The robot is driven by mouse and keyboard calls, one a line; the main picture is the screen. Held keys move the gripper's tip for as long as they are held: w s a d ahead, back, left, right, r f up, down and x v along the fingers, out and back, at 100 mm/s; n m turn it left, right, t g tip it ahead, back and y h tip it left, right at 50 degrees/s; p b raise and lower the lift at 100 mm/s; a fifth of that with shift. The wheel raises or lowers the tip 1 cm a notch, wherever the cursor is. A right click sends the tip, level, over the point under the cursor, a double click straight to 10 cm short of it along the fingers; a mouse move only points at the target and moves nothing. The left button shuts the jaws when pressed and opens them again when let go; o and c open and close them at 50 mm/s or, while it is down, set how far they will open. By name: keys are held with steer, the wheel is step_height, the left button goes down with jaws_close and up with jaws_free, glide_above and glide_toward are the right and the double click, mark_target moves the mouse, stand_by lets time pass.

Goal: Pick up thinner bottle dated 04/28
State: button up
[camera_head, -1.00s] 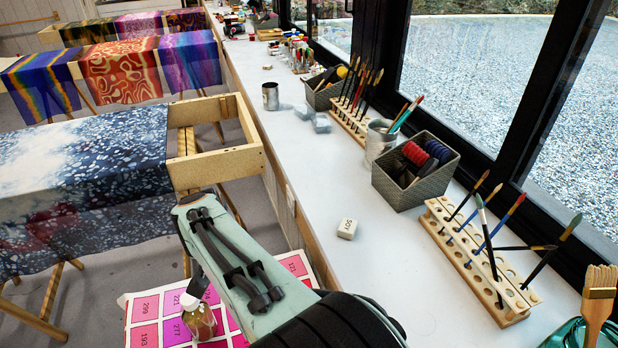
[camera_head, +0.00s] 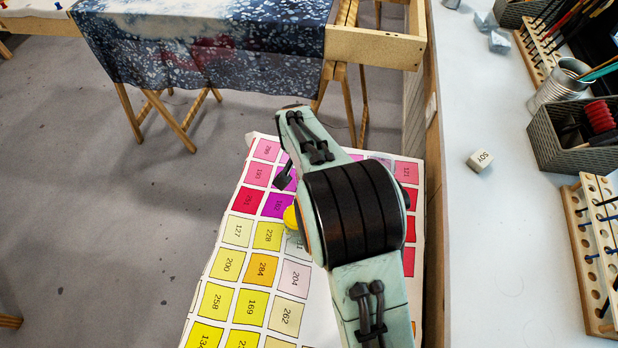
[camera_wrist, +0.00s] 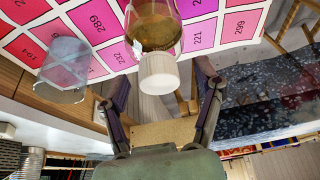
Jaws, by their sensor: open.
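In the wrist view, a clear bottle (camera_wrist: 152,28) with amber liquid and a white cap (camera_wrist: 159,73) stands on the numbered colour chart. No 04/28 date can be read on it. My gripper (camera_wrist: 162,88) is open, its two fingers spread to either side of the cap's line, with nothing held between them. The cap is in line with the gap; how far apart they are in depth is hard to tell. In the head view my arm hides the bottle and the gripper's fingertips.
A clear, greyish cup-like vessel (camera_wrist: 64,70) stands near the bottle. The white counter (camera_head: 465,230) runs along the right, with a SOY block (camera_head: 480,160) and brush racks.

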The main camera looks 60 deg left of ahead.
jaws_close()
